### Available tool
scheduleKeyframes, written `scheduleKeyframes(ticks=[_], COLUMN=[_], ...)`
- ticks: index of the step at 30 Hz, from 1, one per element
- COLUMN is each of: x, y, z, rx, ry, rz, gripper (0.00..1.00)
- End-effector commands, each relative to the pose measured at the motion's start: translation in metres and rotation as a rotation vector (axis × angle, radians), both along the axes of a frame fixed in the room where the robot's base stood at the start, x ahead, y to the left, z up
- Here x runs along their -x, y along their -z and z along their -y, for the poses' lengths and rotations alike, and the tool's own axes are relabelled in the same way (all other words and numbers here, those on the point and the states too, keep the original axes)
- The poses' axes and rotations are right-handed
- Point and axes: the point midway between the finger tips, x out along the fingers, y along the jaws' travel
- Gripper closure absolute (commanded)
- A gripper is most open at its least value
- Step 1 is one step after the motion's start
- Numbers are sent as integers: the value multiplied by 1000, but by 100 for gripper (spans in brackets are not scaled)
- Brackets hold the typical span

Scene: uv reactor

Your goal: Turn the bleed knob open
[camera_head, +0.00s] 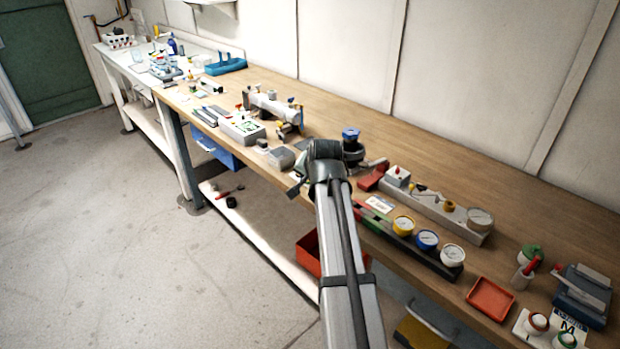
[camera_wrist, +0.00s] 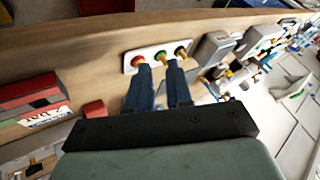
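In the wrist view a white plate (camera_wrist: 158,56) carries three knobs in a row: a red and yellow one (camera_wrist: 138,60), a middle one with yellow and green (camera_wrist: 160,57) and a yellow one (camera_wrist: 181,51). I cannot tell which is the bleed knob. My gripper (camera_wrist: 160,66) points at the plate with its two blue fingers apart and a clear gap between them. The middle knob shows beyond this gap; contact cannot be judged. In the head view the arm's end (camera_head: 325,160) hides most of the gripper and what lies beyond it.
A wooden bench (camera_head: 490,170) runs along the wall. A pipe assembly (camera_head: 270,105) and a white box (camera_head: 243,129) are to the left. A grey gauge block (camera_head: 435,205), coloured gauges (camera_head: 427,239) and a red tray (camera_head: 490,298) are to the right. The bench's back strip is clear.

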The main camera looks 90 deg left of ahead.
Motion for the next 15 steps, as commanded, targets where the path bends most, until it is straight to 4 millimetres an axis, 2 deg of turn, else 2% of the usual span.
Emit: scheduleKeyframes(ticks=[3,8,11,15], x=[0,0,-2,-21], y=[0,0,0,-3], z=[0,0,0,-3], rx=[0,0,0,-3], ry=[1,1,3,24], rz=[-1,-1,-1,-1], gripper=[80,65,65,65])
